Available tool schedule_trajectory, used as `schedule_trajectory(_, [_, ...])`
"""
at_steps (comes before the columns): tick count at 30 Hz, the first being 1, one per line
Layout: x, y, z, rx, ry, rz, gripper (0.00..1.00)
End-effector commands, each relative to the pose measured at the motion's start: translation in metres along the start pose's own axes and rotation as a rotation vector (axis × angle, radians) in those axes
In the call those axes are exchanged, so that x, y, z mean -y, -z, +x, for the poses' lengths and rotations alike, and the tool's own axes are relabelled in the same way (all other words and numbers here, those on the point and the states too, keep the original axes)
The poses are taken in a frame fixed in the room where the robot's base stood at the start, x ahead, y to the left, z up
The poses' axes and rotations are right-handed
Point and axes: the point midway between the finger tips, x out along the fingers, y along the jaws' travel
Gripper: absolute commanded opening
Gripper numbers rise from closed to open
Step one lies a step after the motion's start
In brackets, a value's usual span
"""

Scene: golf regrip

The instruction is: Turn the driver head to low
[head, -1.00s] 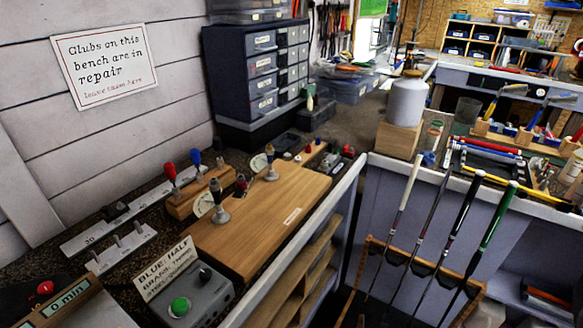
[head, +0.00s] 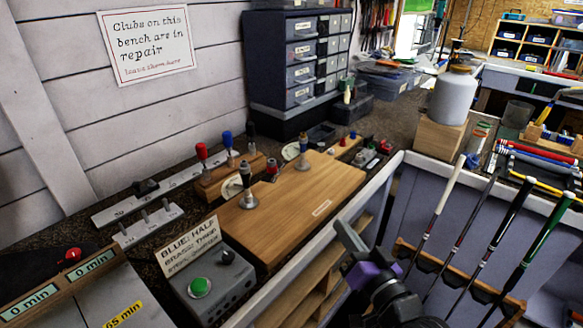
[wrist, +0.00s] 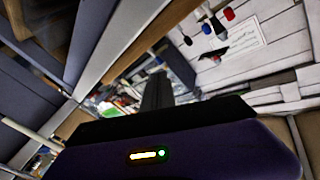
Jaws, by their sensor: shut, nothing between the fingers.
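A long white marked strip (head: 180,185) lies on the bench along the wall. A black piece (head: 146,187) sits near its left end; I cannot tell if this is the driver head, and its "low" mark is not readable. A shorter white strip (head: 148,226) with several small grey levers lies in front of it. My gripper (head: 350,236) shows in the head view at the lower middle, beyond the bench's front rail and well right of the strips. Its dark fingers are together and empty, and they also show in the wrist view (wrist: 157,93).
A wooden board (head: 322,188) with upright handled tools covers mid-bench. A grey box with a green button (head: 199,287) and a lettered card (head: 188,247) stands in front. Red and blue handles stand in a wooden block (head: 222,180). Several golf clubs (head: 440,215) lean at right.

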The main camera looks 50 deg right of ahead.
Motion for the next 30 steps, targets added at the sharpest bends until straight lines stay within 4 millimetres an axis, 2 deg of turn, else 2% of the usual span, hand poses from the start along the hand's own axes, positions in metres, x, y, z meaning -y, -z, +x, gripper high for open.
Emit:
schedule_trajectory(1, [-0.010,0.010,0.019,-0.017,-0.007,0.056,0.00])
schedule_trajectory(3, [-0.020,0.022,0.041,-0.021,-0.010,0.146,0.00])
schedule_trajectory(9, [-0.038,0.062,0.096,0.007,0.032,0.430,0.00])
schedule_trajectory(13, [-0.035,0.088,0.124,0.084,0.108,0.637,0.00])
schedule_trajectory(15, [-0.027,0.098,0.133,0.160,0.162,0.752,0.00])
schedule_trajectory(18, [-0.009,0.101,0.135,0.293,0.231,0.891,0.00])
schedule_trajectory(24, [0.014,0.084,0.123,0.487,0.274,1.031,0.00])
schedule_trajectory(30, [0.024,0.077,0.131,0.520,0.276,1.050,0.00])
